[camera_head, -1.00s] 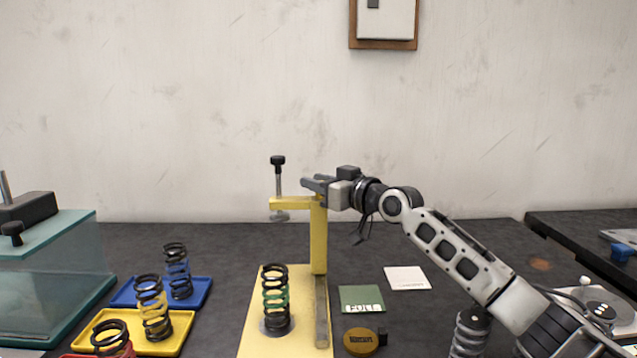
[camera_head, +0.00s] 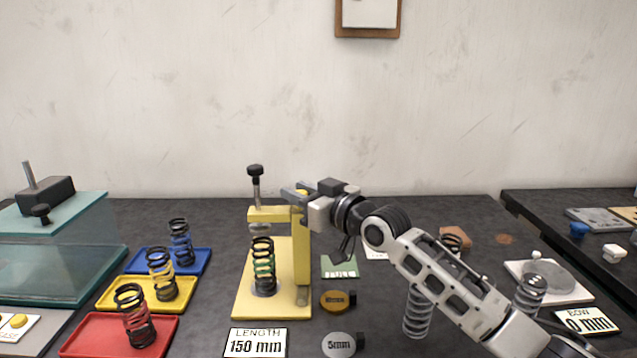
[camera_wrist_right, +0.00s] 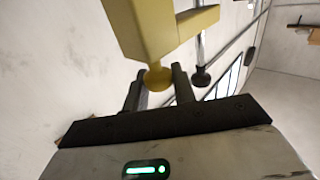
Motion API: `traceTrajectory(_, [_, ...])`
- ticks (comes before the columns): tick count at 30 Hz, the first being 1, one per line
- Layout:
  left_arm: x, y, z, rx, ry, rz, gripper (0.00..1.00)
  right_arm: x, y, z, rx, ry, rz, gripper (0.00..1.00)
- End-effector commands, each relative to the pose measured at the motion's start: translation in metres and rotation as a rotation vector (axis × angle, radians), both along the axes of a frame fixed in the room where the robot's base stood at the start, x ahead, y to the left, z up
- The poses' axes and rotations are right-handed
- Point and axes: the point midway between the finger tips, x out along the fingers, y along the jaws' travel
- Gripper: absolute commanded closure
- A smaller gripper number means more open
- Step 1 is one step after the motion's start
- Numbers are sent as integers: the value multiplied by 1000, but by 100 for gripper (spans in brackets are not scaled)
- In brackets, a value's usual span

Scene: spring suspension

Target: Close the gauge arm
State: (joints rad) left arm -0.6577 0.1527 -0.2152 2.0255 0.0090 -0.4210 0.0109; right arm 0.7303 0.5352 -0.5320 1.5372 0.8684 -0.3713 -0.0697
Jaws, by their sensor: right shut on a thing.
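The gauge has a yellow base plate (camera_head: 245,302), a yellow post (camera_head: 302,255) and a yellow gauge arm (camera_head: 268,214) reaching left from the post. A black-knobbed screw (camera_head: 256,175) passes through the arm's left end, with a pale disc beneath. A spring with a green band (camera_head: 263,265) stands upright on the base under the disc; I cannot tell whether they touch. My right gripper (camera_head: 298,192) is shut on the gauge arm's yellow ball knob, at the arm's post end. In the right wrist view the ball knob (camera_wrist_right: 157,77) sits between the fingers. My left gripper is out of view.
Red (camera_head: 88,338), yellow (camera_head: 112,296) and blue (camera_head: 200,262) trays hold springs at left. A 150 mm length card (camera_head: 255,343), round brass (camera_head: 338,300) and grey (camera_head: 339,344) pieces lie near the base. Loose springs stand around my right forearm.

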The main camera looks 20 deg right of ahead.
Motion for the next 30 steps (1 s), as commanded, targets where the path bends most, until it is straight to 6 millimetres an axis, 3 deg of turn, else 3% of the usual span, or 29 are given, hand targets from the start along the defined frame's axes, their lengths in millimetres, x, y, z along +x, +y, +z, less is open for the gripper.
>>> traceTrajectory(11, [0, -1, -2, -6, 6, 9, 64, -4, 3, -2, 2, 2, 8, 100])
traceTrajectory(12, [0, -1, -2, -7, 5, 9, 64, -4, 3, -2, 2, 2, 8, 68])
traceTrajectory(14, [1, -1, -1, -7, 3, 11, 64, -4, 3, -2, 2, 2, 8, 53])
traceTrajectory(24, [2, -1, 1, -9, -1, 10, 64, -5, 0, -1, 2, 0, 4, 53])
traceTrajectory(30, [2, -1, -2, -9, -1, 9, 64, -29, -13, -2, -2, -1, 4, 53])
